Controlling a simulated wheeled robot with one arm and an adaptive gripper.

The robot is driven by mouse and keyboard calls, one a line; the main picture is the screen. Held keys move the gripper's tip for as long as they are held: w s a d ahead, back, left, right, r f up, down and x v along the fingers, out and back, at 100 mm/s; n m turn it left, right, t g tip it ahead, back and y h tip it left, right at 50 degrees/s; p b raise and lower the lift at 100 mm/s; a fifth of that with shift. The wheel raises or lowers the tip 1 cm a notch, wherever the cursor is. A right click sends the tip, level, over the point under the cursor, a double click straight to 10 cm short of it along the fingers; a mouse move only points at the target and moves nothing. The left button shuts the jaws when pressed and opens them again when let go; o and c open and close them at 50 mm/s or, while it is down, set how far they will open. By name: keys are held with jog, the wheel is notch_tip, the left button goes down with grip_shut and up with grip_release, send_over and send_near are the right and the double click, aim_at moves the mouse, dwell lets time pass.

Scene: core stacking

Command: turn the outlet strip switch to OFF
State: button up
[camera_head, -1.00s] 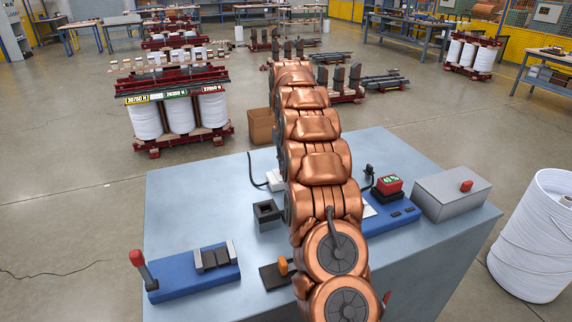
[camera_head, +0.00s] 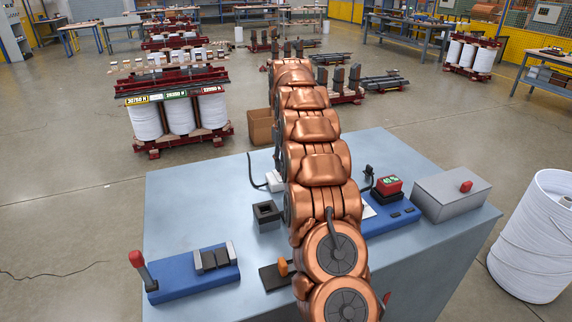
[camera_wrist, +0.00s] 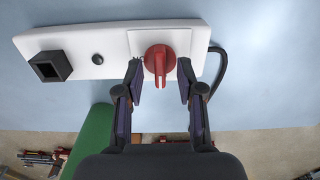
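The white outlet strip (camera_wrist: 90,52) lies across the top of the wrist view, with a red rotary switch (camera_wrist: 160,60) on a white plate near its right end. The switch's ridge points down in the picture; no ON or OFF marking is readable. My gripper (camera_wrist: 160,78) is open, its two dark fingers on either side of the ridge, with gaps visible between fingers and ridge. In the head view, only a white end of what looks like the strip (camera_head: 275,181) shows beside my arm, which hides the rest and the gripper.
The strip has a black square socket (camera_wrist: 49,66), a small black button (camera_wrist: 97,59) and a dark cable (camera_wrist: 219,68) at its right end. On the table (camera_head: 185,190) are a blue lever fixture (camera_head: 180,287), a black box (camera_head: 267,215) and a grey box (camera_head: 451,193).

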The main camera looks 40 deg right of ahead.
jog(key=shift+r, duration=3.35)
jog(key=shift+s+a+r, duration=0.1)
jog(key=shift+a+r, duration=0.1)
jog(key=shift+a, duration=0.1)
jog(key=s+a+r+n+p, duration=0.1)
jog(key=s+a+r, duration=0.1)
jog(key=s+a, duration=0.7)
jog(key=s+a+r+n, duration=0.1)
jog(key=s+a+r, duration=0.2)
jog(key=s+a, duration=0.55)
jog(key=s+a+f, duration=0.3)
jog(key=s+a, duration=0.1)
jog(key=s, duration=0.4)
jog(key=s+a+f+g, duration=0.1)
jog(key=s+a+f, duration=0.2)
jog(key=s, duration=0.6)
jog(key=s+a+f+p, duration=0.1)
jog(key=s+a+f, duration=0.2)
jog(key=s+a, duration=0.2)
jog(key=s, duration=0.3)
jog(key=shift+s+n+g, duration=0.2)
jog(key=shift+n+g, duration=0.2)
